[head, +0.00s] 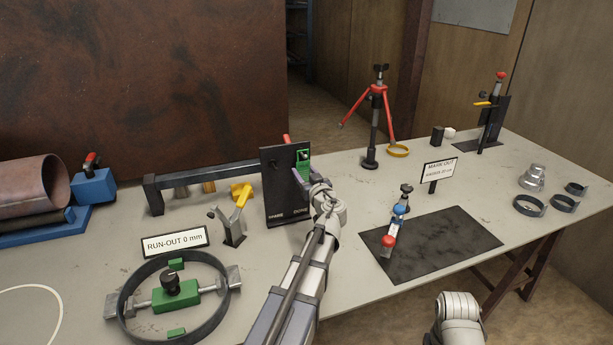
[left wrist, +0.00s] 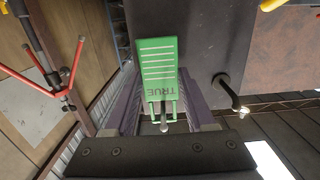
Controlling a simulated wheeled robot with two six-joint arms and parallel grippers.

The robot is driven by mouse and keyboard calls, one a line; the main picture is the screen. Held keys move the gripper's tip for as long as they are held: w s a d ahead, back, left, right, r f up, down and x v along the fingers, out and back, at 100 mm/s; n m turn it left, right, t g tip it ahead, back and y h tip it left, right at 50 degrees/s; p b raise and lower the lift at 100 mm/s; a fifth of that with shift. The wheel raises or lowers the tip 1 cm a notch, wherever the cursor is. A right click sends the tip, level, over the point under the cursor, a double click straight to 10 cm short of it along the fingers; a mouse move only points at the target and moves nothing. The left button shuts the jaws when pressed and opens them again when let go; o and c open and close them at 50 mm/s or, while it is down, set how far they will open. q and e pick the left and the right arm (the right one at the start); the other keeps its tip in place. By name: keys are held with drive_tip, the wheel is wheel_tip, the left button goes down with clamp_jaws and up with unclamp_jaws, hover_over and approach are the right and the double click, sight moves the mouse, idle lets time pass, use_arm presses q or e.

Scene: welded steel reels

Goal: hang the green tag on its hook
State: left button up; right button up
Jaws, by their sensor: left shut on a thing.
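The green tag (head: 303,160) shows beside the upper right of a dark upright board (head: 285,207). In the left wrist view the tag (left wrist: 158,62) has white lines and the word TRUE, upside down. My left gripper (head: 318,190) is shut on the tag, with a finger on each side of it in the left wrist view (left wrist: 163,105). A pale round-ended peg (left wrist: 164,122) shows at the tag's slotted end; I cannot tell whether the tag is around it. A dark hook with a pale tip (left wrist: 232,98) stands out from the board to the right, apart from the tag.
A black mat (head: 440,250) with a red-and-blue tool (head: 395,228) lies to the right. A yellow-topped clamp (head: 238,210) and a ring fixture (head: 130,312) stand left of my left arm. A red-legged tripod stand (head: 372,130) is behind. Bare table shows between.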

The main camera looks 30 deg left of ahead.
use_arm(q)
drive_tip(key=shift+w+a+f, duration=0.25)
drive_tip(key=shift+f, duration=0.1)
drive_tip(key=shift+b, duration=0.3)
idle(0.9)
drive_tip(key=o, duration=1.3)
drive_tip(key=shift+o, duration=0.2)
drive_tip(key=v, duration=0.7)
drive_tip(key=shift+s+d, duration=0.25)
drive_tip(key=shift+s, duration=0.05)
drive_tip(key=v, duration=0.9)
drive_tip(key=shift+f, duration=0.2)
